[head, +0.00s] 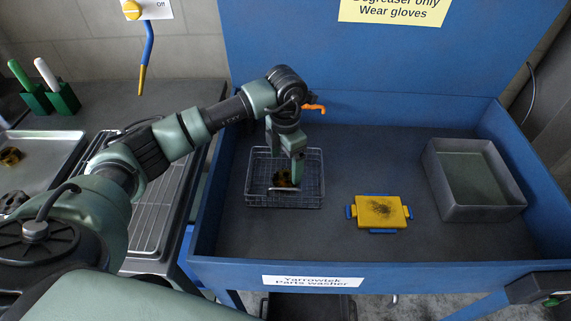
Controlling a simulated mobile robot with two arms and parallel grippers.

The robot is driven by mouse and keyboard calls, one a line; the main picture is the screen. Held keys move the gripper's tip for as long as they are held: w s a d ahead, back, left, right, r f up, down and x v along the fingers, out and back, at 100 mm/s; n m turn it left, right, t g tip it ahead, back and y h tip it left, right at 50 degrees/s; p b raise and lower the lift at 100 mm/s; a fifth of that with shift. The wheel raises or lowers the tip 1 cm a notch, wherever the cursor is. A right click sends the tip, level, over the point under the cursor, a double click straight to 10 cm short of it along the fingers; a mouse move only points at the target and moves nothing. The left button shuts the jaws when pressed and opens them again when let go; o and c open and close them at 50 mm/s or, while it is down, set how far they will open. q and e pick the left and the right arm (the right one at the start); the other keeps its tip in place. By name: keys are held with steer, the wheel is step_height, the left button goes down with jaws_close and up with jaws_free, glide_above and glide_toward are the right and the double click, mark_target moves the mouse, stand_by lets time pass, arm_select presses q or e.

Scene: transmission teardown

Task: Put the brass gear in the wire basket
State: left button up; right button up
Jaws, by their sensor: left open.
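The wire basket (312,197) stands on the left part of the blue washer's floor. A dark brass-coloured part (281,179), which looks like the brass gear, is inside the basket, low down. My left gripper (290,181) points down into the basket, open, with its fingers right at this part. The fingers partly hide it, and I cannot tell whether they touch it.
The blue parts washer (350,267) has raised walls around its floor. A yellow and blue block (380,211) and a grey tub (479,212) stand right of the basket. A metal tray (52,150) at far left holds another brass-coloured part (11,156).

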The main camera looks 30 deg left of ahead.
mark_target(285, 174)
arm_select(q)
step_height(285, 174, up, 7)
steer(key=p, duration=0.3)
steer(key=shift+r, duration=0.15)
